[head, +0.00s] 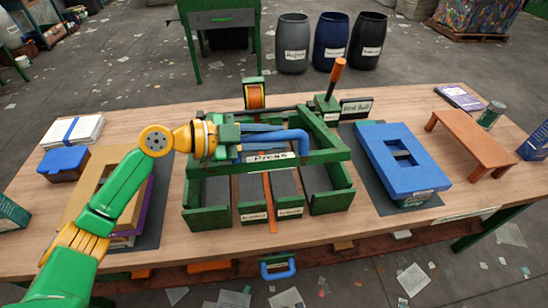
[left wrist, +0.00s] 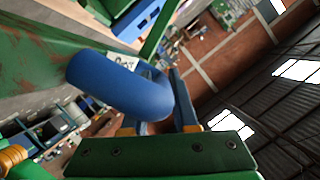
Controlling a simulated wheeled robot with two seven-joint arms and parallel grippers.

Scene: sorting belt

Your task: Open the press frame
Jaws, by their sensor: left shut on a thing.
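The green press frame (head: 325,154), labelled "PRESS", lies across the top of a green press box (head: 208,217) with several compartments. A blue tubular handle (head: 300,140) is on the frame. My left gripper (head: 243,148) reaches in from the left and is shut on the blue handle. In the left wrist view, the bent blue handle (left wrist: 118,85) lies at my left gripper (left wrist: 165,122), which hides part of the grip. My right gripper is not in view.
An orange-handled lever (head: 337,78) stands upright at the press's back right. A blue block with a slot (head: 372,140) lies to the right, beside an orange-brown bench (head: 470,140). A tan frame (head: 82,200) and a blue-lidded box (head: 64,160) are on the left.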

